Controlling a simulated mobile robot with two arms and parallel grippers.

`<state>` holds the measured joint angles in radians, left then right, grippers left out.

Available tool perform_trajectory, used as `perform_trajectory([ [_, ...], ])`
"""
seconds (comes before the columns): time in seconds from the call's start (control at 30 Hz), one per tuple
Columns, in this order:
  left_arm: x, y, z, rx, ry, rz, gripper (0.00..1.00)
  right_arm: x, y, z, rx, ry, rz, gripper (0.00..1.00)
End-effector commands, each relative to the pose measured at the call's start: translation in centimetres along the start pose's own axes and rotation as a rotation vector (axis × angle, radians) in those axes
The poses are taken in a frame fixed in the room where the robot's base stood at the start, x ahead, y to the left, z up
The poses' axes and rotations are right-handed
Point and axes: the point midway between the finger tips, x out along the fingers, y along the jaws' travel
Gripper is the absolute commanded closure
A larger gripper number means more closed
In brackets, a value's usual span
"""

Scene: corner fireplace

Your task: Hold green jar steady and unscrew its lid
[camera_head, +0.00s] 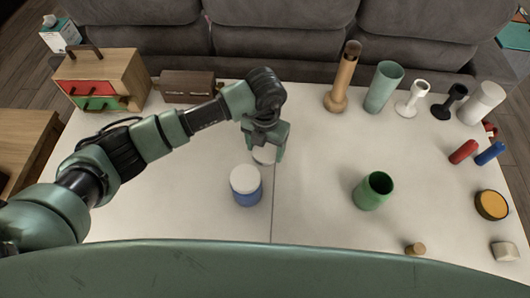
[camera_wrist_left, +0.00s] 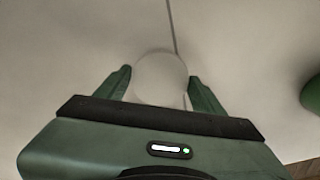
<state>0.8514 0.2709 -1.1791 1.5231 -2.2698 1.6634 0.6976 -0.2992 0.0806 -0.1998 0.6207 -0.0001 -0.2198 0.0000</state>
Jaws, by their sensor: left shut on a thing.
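The green jar (camera_head: 373,191) stands upright on the white table, right of centre in the head view. Its mouth is open and no lid is on it. Part of it shows at the right edge of the left wrist view (camera_wrist_left: 312,93). My left gripper (camera_head: 265,150) is shut on a round white lid (camera_head: 263,155), left of and apart from the jar. The lid shows between both fingers in the wrist view (camera_wrist_left: 160,78). I cannot tell whether it touches the table. My right gripper is not in view.
A blue jar with a white lid (camera_head: 246,186) stands just in front of my left gripper. A wooden drawer box (camera_head: 125,70) is at back left. A wooden vase (camera_head: 341,85) and a pale green cup (camera_head: 383,88) stand at the back. The table between gripper and green jar is clear.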

Motion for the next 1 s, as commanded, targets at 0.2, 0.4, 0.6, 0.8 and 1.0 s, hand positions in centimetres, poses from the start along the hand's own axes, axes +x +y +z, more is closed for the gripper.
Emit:
perform_trajectory([
  [0.2, 3.2, 0.0, -0.1, -0.001, 0.004, 0.000, 0.80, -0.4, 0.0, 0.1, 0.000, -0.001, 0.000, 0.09],
  [0.4, 3.4, 0.0, -0.1, 0.000, 0.001, 0.001, 0.80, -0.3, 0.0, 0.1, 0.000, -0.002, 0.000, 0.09],
  [0.6, 3.8, 0.0, -0.1, 0.000, 0.001, 0.001, 0.29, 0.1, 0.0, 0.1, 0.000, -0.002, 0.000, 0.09],
  [0.8, 3.7, 0.1, -0.1, 0.000, 0.002, 0.001, 0.10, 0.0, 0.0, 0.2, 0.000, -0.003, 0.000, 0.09],
  [1.0, 3.4, 0.0, -0.1, 0.000, 0.002, 0.001, 0.10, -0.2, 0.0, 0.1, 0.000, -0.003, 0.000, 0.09],
])
